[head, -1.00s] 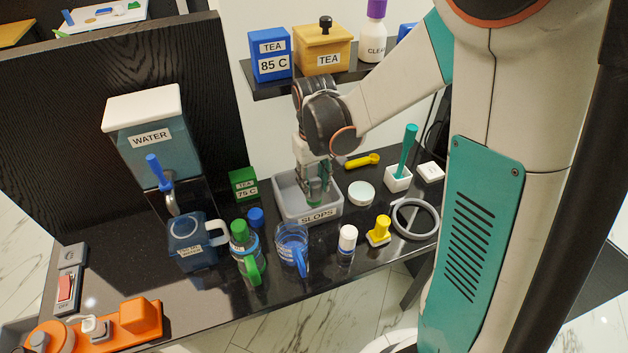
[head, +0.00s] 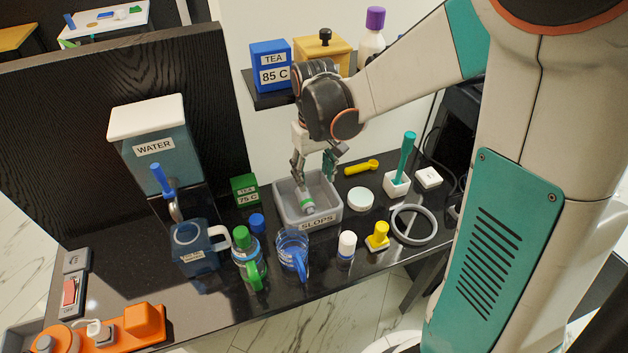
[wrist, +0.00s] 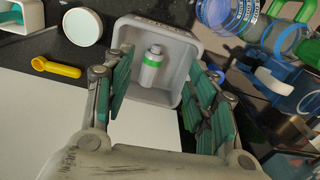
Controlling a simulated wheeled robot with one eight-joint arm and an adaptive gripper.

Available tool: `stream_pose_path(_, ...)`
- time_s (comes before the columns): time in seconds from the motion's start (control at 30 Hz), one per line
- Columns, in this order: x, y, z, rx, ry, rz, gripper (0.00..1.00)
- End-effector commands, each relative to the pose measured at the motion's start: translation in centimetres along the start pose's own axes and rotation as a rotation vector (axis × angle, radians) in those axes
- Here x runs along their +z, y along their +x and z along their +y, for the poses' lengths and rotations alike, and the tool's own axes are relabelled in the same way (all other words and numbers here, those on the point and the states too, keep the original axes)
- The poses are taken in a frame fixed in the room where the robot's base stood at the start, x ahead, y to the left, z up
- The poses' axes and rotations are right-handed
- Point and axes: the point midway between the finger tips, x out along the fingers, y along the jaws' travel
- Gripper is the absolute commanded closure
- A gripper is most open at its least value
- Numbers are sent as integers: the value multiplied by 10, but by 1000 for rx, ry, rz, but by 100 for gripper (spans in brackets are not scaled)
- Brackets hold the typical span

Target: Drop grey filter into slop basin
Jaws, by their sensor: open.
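The slop basin (head: 331,214) is a grey open box labelled SLOPS on the dark counter; its wall also shows in the wrist view (wrist: 160,99). The grey filter (head: 307,202) is a small grey cylinder with a green band. It lies inside the basin, and it shows there in the wrist view (wrist: 151,68), apart from the fingers. My gripper (head: 315,175) is above the basin, open and empty. In the wrist view my gripper (wrist: 158,100) has its green-padded fingers spread on either side of the basin.
A green tea box (head: 244,190) stands left of the basin. A clear blue-handled jug (head: 291,250) and a green-capped bottle (head: 250,262) stand in front. A yellow scoop (head: 361,167) and a round white-topped tin (head: 360,200) lie to the right.

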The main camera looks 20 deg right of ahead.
Motion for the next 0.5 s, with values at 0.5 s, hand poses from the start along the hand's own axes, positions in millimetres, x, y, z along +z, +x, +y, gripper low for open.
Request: stream_pose_path(0.5, 2, -72, 0, 1, 1, 7, 48)
